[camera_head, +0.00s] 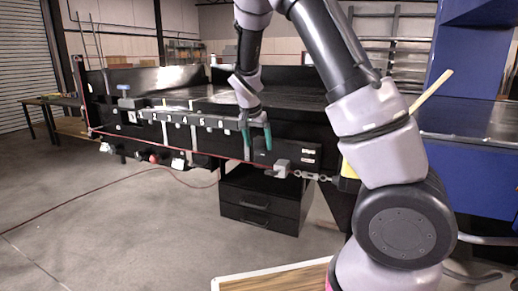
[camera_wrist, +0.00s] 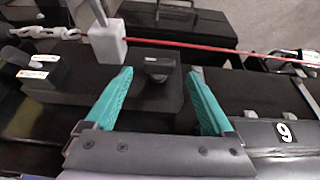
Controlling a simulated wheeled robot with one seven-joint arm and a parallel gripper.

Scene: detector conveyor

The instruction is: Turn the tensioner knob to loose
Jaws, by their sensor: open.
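The black tensioner knob (camera_wrist: 157,68) shows in the wrist view on the face of a dark box. It lies between the two green fingertips of my gripper (camera_wrist: 161,73), with a gap on each side. My gripper is open and holds nothing. In the head view my gripper (camera_head: 257,147) points down at the front of the black conveyor (camera_head: 150,77); there I cannot make out the knob behind the fingers. I cannot read any loose or tight mark on the knob.
A pale grey block (camera_wrist: 107,42) with a chain (camera_wrist: 45,32) and a red cord (camera_wrist: 190,46) is close beside the fingers. A black drawer unit (camera_head: 262,200) stands below the conveyor. Open floor lies in front.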

